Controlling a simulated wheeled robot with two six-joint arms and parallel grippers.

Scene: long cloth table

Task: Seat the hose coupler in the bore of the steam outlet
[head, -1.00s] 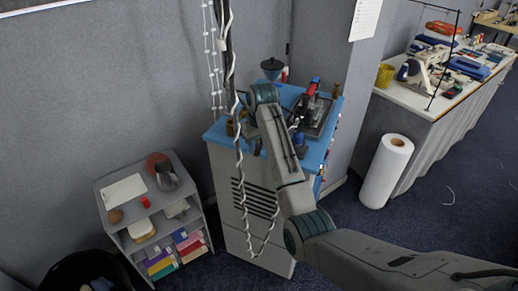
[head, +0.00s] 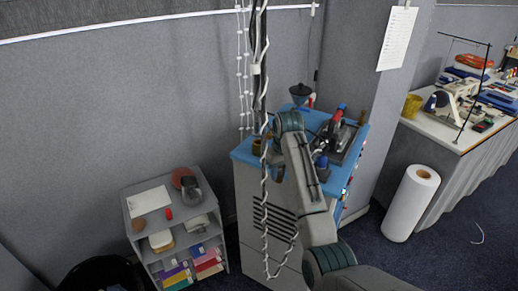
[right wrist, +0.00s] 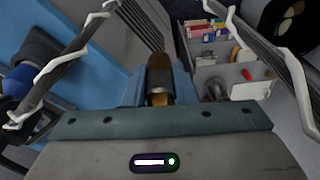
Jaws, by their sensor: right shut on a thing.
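A dark brown cylinder with a brass-coloured end (right wrist: 158,75), which I take for the hose coupler, is in the middle of the right wrist view. My right gripper (right wrist: 159,90) is shut on it, close above the side edge of the blue-topped cabinet (head: 242,156). In the head view my right wrist and forearm hide most of the gripper. The steam outlet is not clearly made out. A small brass-coloured round piece (head: 258,147) sits at the left of the blue top; I cannot tell whether it belongs to the outlet. My left gripper is out of view.
A dark pole wound with white cable (head: 262,75) stands beside the cabinet, and a loop hangs in front of it. A dark funnel (head: 300,91) and a tray of tools (head: 344,143) crowd the top. A grey shelf (head: 133,228) stands left, a white roll (head: 411,205) right.

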